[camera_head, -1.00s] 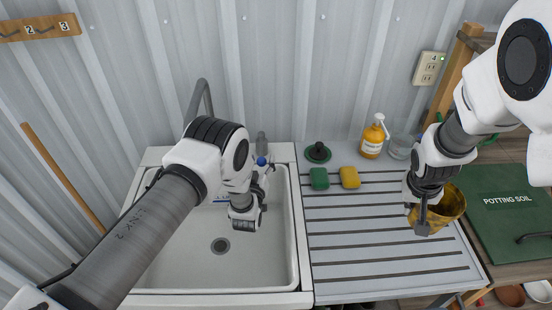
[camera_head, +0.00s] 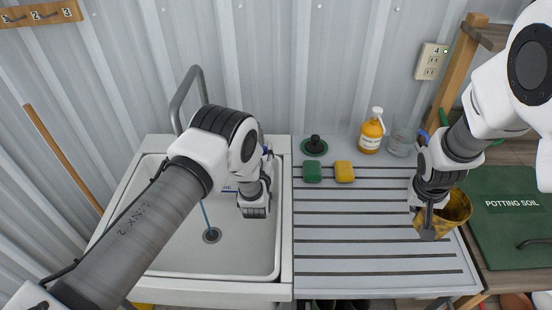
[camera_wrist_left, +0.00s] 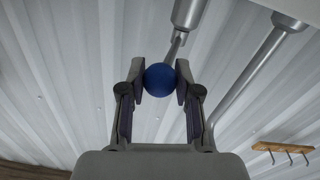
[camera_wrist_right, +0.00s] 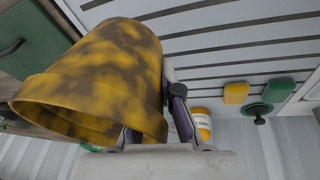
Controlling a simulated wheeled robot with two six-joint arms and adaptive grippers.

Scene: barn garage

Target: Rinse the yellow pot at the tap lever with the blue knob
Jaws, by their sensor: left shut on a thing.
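My left gripper (camera_wrist_left: 160,85) is shut on the blue knob (camera_wrist_left: 160,79) of the tap lever, one finger on each side. In the head view the left wrist partly hides this grip. A thin blue stream of water (camera_head: 206,216) runs down into the sink drain (camera_head: 212,235). My right gripper (camera_head: 427,222) is shut on the wall of the yellow pot (camera_head: 456,209), away from the stream, over the right side of the drainboard. The pot, tilted, shows dark brown blotches in the right wrist view (camera_wrist_right: 110,65). One right finger is partly hidden by the pot.
The white sink (camera_head: 287,235) adjoins the slatted drainboard (camera_head: 345,250). The drainboard's front is clear.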

